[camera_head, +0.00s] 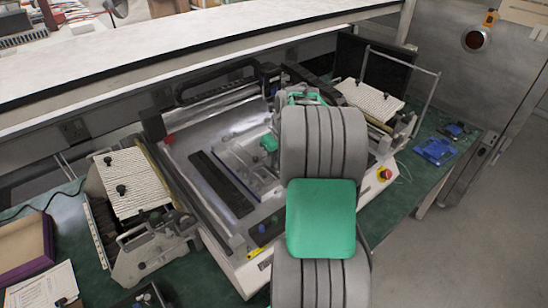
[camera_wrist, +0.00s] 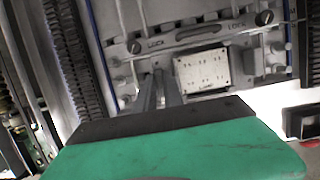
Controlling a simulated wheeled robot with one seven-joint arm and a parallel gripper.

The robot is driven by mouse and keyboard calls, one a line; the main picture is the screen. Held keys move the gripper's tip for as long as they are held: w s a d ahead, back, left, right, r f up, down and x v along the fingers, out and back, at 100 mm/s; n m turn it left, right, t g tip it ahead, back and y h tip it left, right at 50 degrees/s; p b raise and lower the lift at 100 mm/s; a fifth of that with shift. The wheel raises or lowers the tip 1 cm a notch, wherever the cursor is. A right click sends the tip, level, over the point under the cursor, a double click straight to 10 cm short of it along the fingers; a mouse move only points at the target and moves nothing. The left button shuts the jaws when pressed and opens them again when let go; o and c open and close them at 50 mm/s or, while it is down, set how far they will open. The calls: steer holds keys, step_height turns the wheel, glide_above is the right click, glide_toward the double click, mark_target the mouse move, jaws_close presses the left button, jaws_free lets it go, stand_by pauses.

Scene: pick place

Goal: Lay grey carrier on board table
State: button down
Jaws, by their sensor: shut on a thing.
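The grey carrier (camera_wrist: 140,48) looks like a flat plate with dark knobs, LOCK lettering and a slotted handle. A small pale plate with dark dots (camera_wrist: 203,70) shows on it. My gripper (camera_wrist: 159,75) has its two narrow fingers close together at the carrier's near edge, shut on it; the exact contact is hard to see. In the head view, a grey plate (camera_head: 240,158) shows left of my arm, over the board table (camera_head: 204,146), the metal bed inside the machine. My arm hides the fingers there, and I cannot tell whether the carrier touches the table.
Ribbed feeder units stand left (camera_head: 132,182) and right (camera_head: 371,99) of the machine. A red emergency button (camera_head: 386,174) is on its front right. Blue parts (camera_head: 435,151) lie on the green bench at right. A white shelf (camera_head: 180,45) crosses behind.

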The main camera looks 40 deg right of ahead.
steer(key=shift+f, duration=0.45)
stand_by(0.4)
steer(key=c, duration=1.4)
jaws_free()
steer(key=shift+c, duration=0.4)
steer(key=shift+c, duration=1.3)
steer(key=shift+r, duration=0.1)
step_height(320, 180, up, 7)
steer(key=p, duration=0.6)
steer(key=shift+p, duration=0.3)
